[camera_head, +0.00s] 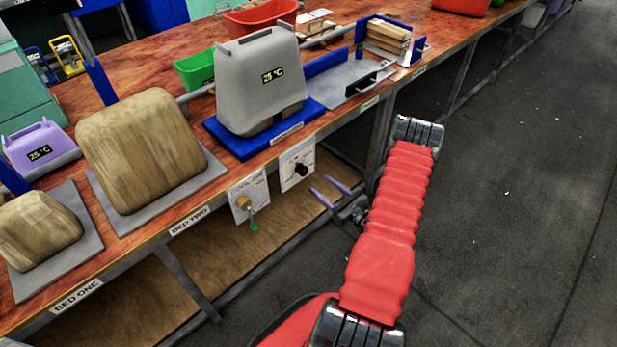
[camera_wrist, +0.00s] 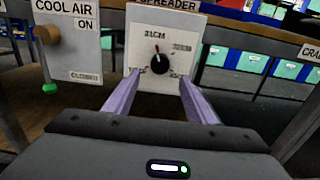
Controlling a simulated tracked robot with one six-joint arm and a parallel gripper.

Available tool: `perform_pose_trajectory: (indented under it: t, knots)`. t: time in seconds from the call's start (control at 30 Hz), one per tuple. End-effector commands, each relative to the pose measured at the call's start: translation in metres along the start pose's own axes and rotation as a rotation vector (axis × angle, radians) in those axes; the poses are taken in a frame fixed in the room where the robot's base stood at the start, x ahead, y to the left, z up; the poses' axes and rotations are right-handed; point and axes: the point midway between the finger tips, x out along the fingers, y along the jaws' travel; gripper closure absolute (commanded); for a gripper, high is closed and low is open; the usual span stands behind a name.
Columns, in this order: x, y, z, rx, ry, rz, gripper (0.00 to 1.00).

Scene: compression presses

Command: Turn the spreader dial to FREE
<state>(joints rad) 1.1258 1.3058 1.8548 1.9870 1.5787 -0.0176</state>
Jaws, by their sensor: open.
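The spreader dial is a round black knob (camera_wrist: 160,64) on a white panel (camera_wrist: 193,25) marked SPREADER. A label to the right is too blurred to read, and the lower labels are partly hidden by my fingers. In the head view the dial (camera_head: 302,169) is on the bench's front edge below the grey press. My gripper (camera_wrist: 161,76) is open and empty, its two purple fingers low on either side of the knob in the picture. In the head view my gripper (camera_head: 320,188) is just right of the panel, apart from it.
The grey press (camera_head: 260,80) stands on a blue base above the dial. A wooden shelf (camera_head: 230,260) lies under the bench. The floor (camera_head: 530,200) on the right is clear.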

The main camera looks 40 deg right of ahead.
Motion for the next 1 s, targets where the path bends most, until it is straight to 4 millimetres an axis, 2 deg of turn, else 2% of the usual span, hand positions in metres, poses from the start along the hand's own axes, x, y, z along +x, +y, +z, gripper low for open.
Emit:
perform_pose_trajectory:
  t: [0.3, 0.5, 0.87, 1.0]
  knots:
    - [0.047, 0.001, 0.000, -0.001, 0.000, 0.003, 0.49]
    - [0.069, 0.001, 0.000, -0.001, 0.000, 0.001, 0.49]
    - [0.075, 0.000, 0.000, 0.000, 0.001, 0.000, 0.49]
    - [0.074, 0.000, 0.000, 0.000, 0.000, 0.000, 0.57]
